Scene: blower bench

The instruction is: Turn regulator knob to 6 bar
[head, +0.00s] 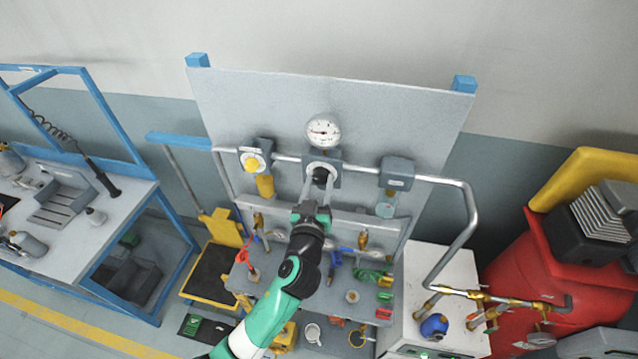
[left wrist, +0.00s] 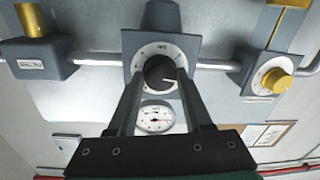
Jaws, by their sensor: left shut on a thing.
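The black regulator knob (head: 320,174) sits on a grey block with a white ring dial on the upright panel, below the round pressure gauge (head: 323,130). The gauge reading is too small to tell. My left gripper (head: 319,185) reaches up from below, its two fingers shut on the knob, one on each side. The fingers also show in the left wrist view (left wrist: 160,84). My right gripper is not in view.
A yellow knob (head: 252,162) on a dial block is left of the regulator, and a grey filter block (head: 397,174) is right. A pipe (head: 455,184) joins them. Below is a crowded bench shelf (head: 330,287). A red tank (head: 540,280) stands at right.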

